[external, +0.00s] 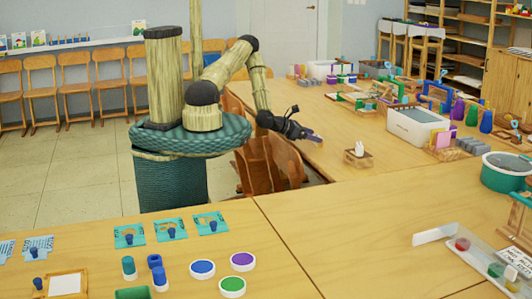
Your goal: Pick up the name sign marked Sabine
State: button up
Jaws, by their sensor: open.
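I cannot pick out a name sign that reads Sabine; any lettering here is too small to read. A white card with dark print (517,259) lies at the right edge, and a blank-looking white strip (434,233) stands left of it on the near right table. My gripper (314,138) is open, small and dark in the external view.
A white bin (418,126) and several craft items crowd the far table's right side. The near table (325,226) holds paint pots, including a purple-topped one (242,261), and blue-green cards. Wooden chairs (258,165) stand by my base. The near table's middle is clear.

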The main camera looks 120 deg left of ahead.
jog(key=x, duration=0.5)
jog(key=shift+w+a+f, duration=0.1)
jog(key=shift+w+a, duration=0.05)
jog(key=shift+w, duration=0.1)
jog(key=c, duration=1.1)
